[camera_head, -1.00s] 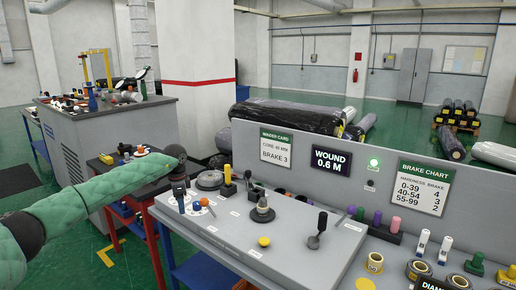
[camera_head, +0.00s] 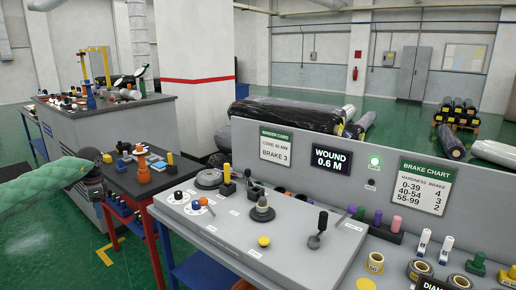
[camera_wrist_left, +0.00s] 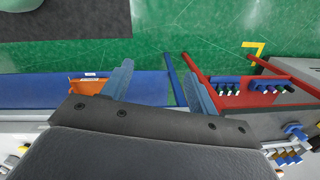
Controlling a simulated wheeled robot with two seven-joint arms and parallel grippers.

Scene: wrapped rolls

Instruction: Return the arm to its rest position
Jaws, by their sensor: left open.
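My left arm, in a green padded sleeve, comes in from the left in the head view. Its dark wrist and left gripper (camera_head: 97,196) hang at the left edge of the dark side table (camera_head: 128,182). In the left wrist view the two blue-grey fingers of the left gripper (camera_wrist_left: 158,88) stand wide apart with nothing between them, above blue and red frame bars and the green floor. My right gripper is not in view.
A grey console (camera_head: 262,232) with knobs and levers fills the middle. A grey cabinet (camera_head: 110,140) stands behind the side table. Small parts, including an orange piece (camera_head: 143,170), stand on the side table. Wrapped rolls (camera_head: 285,114) lie behind the console. Green floor (camera_head: 40,235) is clear at lower left.

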